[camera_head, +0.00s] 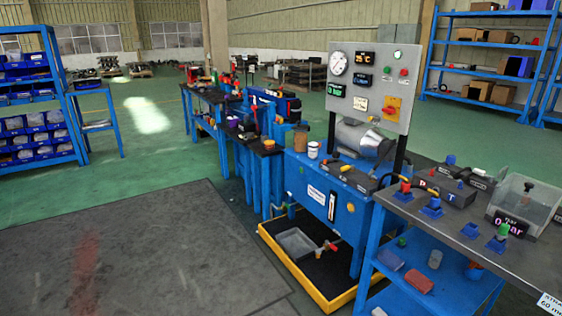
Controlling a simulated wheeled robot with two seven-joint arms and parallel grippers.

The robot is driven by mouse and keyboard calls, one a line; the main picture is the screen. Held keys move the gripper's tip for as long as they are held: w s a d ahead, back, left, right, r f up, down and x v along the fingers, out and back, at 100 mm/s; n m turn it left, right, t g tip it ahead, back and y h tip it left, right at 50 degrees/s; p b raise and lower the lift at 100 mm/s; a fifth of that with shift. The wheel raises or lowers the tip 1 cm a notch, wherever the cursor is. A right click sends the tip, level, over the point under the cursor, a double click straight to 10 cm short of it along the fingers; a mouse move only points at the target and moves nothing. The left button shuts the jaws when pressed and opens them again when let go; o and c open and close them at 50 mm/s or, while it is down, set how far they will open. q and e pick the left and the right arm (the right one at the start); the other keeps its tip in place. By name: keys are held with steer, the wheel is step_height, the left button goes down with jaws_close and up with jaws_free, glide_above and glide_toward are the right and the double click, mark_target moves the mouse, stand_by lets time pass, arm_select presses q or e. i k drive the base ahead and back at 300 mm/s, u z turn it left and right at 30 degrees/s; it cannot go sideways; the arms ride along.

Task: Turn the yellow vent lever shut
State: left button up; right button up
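I cannot pick out a yellow vent lever with certainty. A blue hydraulic unit (318,190) stands right of centre, with a small yellow part (345,168) on its top and another yellow part (351,208) on its right side; both are too small to identify. A valve with a red handle (330,247) sits low at the unit, over the yellow-rimmed drip tray (312,294). A grey panel (350,125) above the unit carries a gauge (338,63), displays and a red knob on a yellow plate (392,109). Neither of my grippers is in view.
A dark-topped blue bench (470,244) at the right holds coloured fittings and a clear box (528,200) by a "0 bar" display (510,224). Another cluttered bench (205,95) stands behind. Blue shelves (62,110) are at left. A dark floor mat (140,255) lies clear in front.

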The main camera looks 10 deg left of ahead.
mark_target(347, 167)
steer(key=u, duration=1.1)
steer(key=i, duration=1.4)
steer(key=z, duration=0.3)
steer(key=i, duration=1.3)
steer(key=z, duration=1.15)
